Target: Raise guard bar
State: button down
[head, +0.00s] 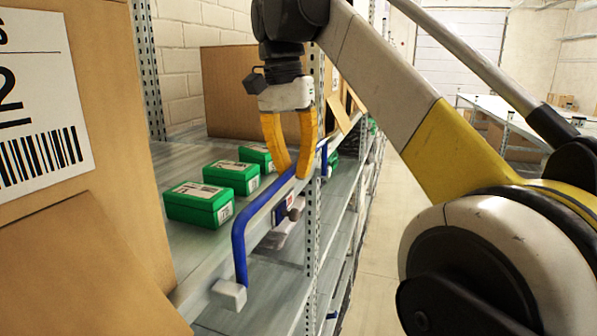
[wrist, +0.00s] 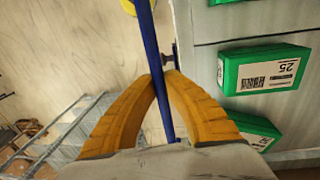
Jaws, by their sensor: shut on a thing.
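The blue guard bar (head: 262,204) runs along the front edge of a shelf in the head view. Its near end bends down to a pale block (head: 229,294), and its far end bends down by the shelf post. My gripper (head: 303,174) comes down from above, its orange fingers shut on the bar towards its far part. In the wrist view the bar (wrist: 153,45) passes between the fingertips of my gripper (wrist: 157,80). The bar stands above the shelf's front edge.
Several green boxes (head: 200,203) sit on the shelf (head: 180,258) behind the bar. A large cardboard box (head: 230,95) stands at the back. Another carton (head: 60,120) with a label fills the left. The aisle floor (head: 385,200) to the right is clear.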

jog(key=shift+r+h, duration=0.15)
jog(key=shift+h, duration=0.15)
dwell(0.4)
jog(key=c, duration=1.4)
grip_release()
jog(key=shift+c, duration=0.2)
jog(key=shift+a, duration=0.15)
